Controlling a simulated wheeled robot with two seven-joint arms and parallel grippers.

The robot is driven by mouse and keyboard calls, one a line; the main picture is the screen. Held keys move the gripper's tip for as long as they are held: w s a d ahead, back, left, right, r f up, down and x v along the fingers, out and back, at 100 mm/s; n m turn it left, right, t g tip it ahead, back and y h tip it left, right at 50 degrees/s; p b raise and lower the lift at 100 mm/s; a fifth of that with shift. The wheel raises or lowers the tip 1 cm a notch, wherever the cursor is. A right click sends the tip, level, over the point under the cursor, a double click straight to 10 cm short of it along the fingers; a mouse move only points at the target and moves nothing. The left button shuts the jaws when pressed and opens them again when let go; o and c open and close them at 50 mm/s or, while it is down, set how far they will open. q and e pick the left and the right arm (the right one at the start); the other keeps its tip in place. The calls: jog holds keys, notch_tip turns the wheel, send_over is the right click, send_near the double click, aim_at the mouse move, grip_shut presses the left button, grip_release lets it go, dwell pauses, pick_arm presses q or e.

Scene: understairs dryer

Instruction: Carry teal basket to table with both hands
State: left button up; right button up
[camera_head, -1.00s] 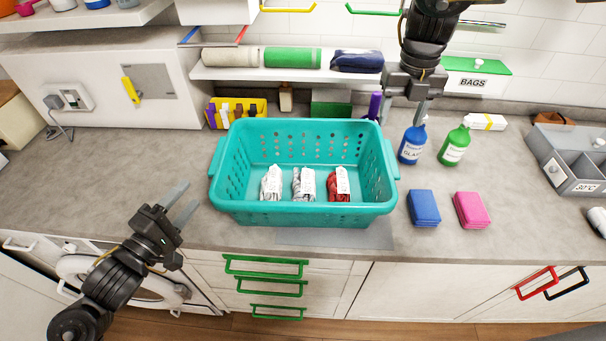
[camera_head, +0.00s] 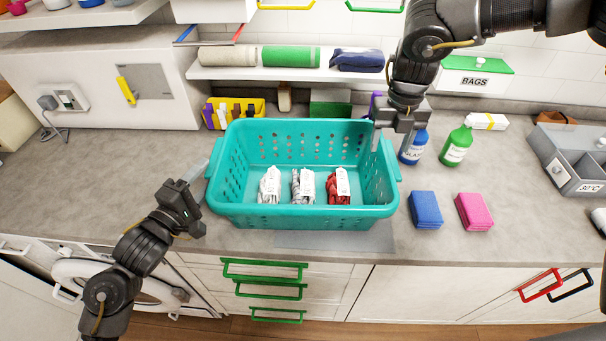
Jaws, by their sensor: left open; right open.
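The teal basket (camera_head: 300,211) stands upright on the grey counter. Inside it lie two pale tagged bundles (camera_head: 270,186) and a red tagged bundle (camera_head: 338,187). My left gripper (camera_head: 194,178) is open, close beside the basket's left end, with its fingers pointing towards the left rim. My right gripper (camera_head: 389,143) is open and points down at the basket's right rim. One right finger overlaps the rim in the picture; whether it touches the rim is unclear. Neither gripper holds the basket. No separate table can be made out.
Right of the basket are a blue bottle (camera_head: 412,148), a green bottle (camera_head: 456,145), blue sponges (camera_head: 425,210) and pink sponges (camera_head: 473,211). A grey divided tray (camera_head: 566,165) stands far right. A yellow bin (camera_head: 240,108) sits behind. The counter's left part (camera_head: 90,180) is clear.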

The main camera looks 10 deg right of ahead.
aim_at(212, 168)
pick_arm(q)
jog(key=shift+x, duration=1.75)
pick_arm(e)
jog(key=shift+f, duration=1.75)
jog(key=shift+s, duration=0.1)
pick_arm(q)
grip_shut()
pick_arm(e)
jog(key=c, duration=1.2)
